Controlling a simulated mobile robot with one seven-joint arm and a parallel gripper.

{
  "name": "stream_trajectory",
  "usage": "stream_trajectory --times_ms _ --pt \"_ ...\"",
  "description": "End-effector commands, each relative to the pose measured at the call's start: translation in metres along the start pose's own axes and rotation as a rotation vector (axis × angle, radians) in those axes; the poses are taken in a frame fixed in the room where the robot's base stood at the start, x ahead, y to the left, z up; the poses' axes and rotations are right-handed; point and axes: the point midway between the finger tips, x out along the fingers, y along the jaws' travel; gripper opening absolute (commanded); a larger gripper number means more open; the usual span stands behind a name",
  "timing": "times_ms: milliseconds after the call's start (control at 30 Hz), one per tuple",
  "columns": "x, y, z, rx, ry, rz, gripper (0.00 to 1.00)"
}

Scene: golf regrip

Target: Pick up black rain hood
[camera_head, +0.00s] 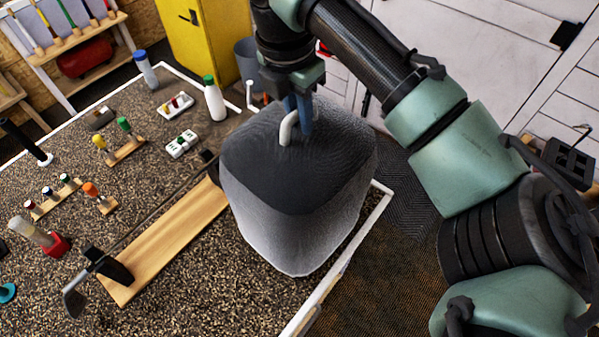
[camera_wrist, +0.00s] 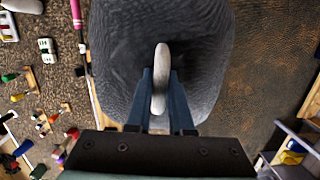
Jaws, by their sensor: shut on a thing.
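The black rain hood (camera_head: 293,190) is a large rounded cover, dark on top with paler grey sides, and a white loop handle on its top. It shows from above in the wrist view (camera_wrist: 205,60). My gripper (camera_head: 298,128) is above the hood with its blue fingers on either side of the white handle. In the wrist view my gripper (camera_wrist: 160,95) is shut on that handle. The hood appears to be at the right edge of the speckled workbench (camera_head: 205,285); whether its underside touches the bench is hidden.
A golf club (camera_head: 75,300) lies along a wooden board (camera_head: 165,245) left of the hood. White-capped and coloured bottles, such as a green-capped one (camera_head: 214,100), and small racks (camera_head: 122,145) stand further left. A white rim (camera_head: 345,255) edges the bench. A grey bin (camera_head: 246,62) stands behind.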

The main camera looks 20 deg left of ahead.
Motion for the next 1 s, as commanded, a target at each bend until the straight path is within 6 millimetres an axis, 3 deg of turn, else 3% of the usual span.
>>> stream_trajectory --times_ms 733,867,1000 --pt "-0.003 0.001 0.001 0.0 -0.003 0.002 0.0" --pt "-0.017 0.001 0.004 0.001 -0.004 0.004 0.0" --pt "-0.045 0.001 0.008 0.001 -0.005 0.004 0.0"
